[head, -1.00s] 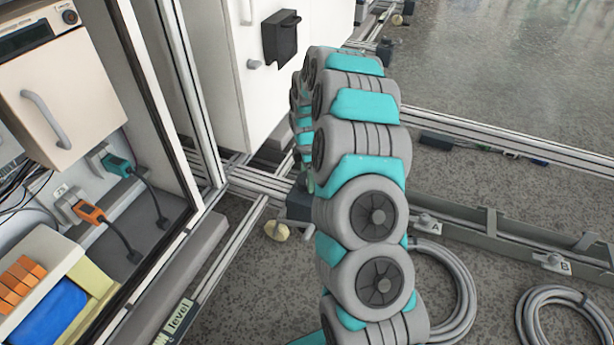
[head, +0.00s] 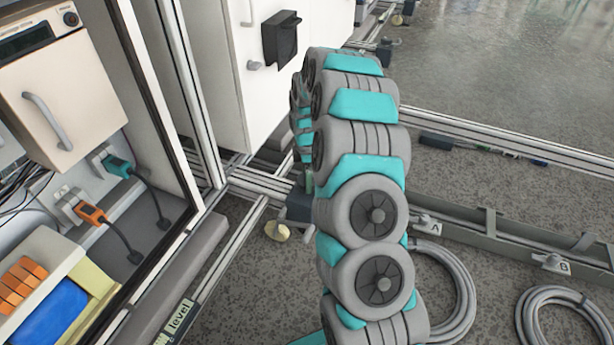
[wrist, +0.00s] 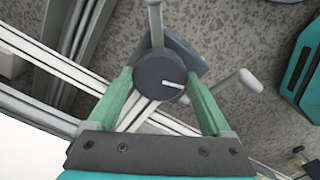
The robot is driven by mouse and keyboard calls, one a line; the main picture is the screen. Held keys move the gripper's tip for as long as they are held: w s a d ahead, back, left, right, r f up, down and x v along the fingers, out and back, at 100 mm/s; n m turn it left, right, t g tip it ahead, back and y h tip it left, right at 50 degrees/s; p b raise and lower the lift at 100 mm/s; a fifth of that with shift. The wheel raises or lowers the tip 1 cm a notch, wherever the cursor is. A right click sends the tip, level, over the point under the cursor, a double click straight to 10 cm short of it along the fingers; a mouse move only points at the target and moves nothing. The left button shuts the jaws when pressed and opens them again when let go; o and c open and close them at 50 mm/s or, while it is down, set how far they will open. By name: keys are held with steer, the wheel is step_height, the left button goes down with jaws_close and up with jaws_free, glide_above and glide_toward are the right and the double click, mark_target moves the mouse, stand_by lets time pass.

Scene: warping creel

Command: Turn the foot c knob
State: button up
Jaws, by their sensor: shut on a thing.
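In the wrist view, a dark grey round knob (wrist: 160,74) with a short white mark on its face sits between the two green fingers of my gripper (wrist: 162,82). The gripper is shut on the knob, one finger on each side. The white mark points to the right of the picture. The knob sits on a grey-blue foot block (wrist: 190,58). A light grey lever (wrist: 238,83) sticks out to the right, and a rod (wrist: 155,22) runs up from the knob area. No letter shows on this foot. In the head view, my arm hides the gripper and knob.
Floor-level rails carry feet marked A (head: 436,227) and B (head: 563,266). Coiled grey hoses (head: 555,312) lie on the floor at right. A white cabinet (head: 235,70) stands behind, and an open cabinet with orange and teal plugs (head: 118,166) is at left.

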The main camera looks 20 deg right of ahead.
steer(key=m+p, duration=0.1)
steer(key=m, duration=0.5)
steer(key=m+p, duration=0.1)
steer(key=m, duration=0.5)
stand_by(0.6)
steer(key=o, duration=1.2)
steer(key=shift+c, duration=0.2)
steer(key=shift+r, duration=3.85)
